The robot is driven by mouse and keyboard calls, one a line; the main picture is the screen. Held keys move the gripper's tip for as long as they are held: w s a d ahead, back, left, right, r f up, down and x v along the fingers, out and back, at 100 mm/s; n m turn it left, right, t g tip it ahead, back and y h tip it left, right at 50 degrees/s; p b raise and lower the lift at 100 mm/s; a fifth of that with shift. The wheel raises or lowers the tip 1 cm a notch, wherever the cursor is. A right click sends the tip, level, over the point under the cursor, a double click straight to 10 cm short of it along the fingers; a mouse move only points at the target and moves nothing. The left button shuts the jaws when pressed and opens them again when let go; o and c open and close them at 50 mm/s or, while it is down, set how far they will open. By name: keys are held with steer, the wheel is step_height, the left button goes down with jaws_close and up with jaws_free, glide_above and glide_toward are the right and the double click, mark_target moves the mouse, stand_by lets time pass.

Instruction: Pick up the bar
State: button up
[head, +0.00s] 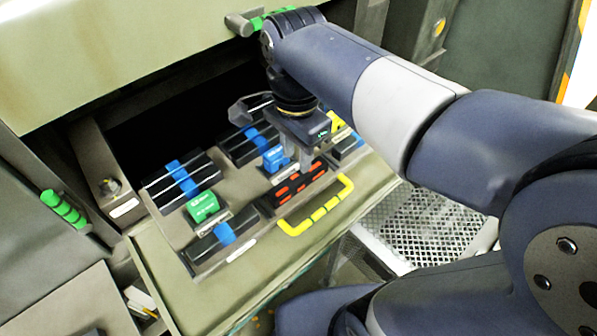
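The frame does not settle which piece is the bar. A dark bar with a blue band (224,234) lies in the front left of an open drawer-like panel (160,255). A second dark bar-like piece (348,150) is partly visible at the right, behind my gripper. My gripper (298,158) points down over the panel, close to a small blue block (275,159) and behind a black block with red marks (298,187). Its fingers are small and partly hidden by its body, so I cannot tell their opening or any contact.
Ribbed black blocks with blue bands (180,181) and a green block (203,207) sit on the panel. A machine cover (150,50) overhangs behind. A metal mesh step (425,228) is at the right.

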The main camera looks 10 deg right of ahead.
mark_target(299, 177)
steer(key=f, duration=0.7)
steer(key=shift+w+d+f+p, duration=0.2)
steer(key=shift+f+p, duration=0.1)
steer(key=shift+f, duration=0.05)
steer(key=shift+c, duration=0.2)
jaws_close()
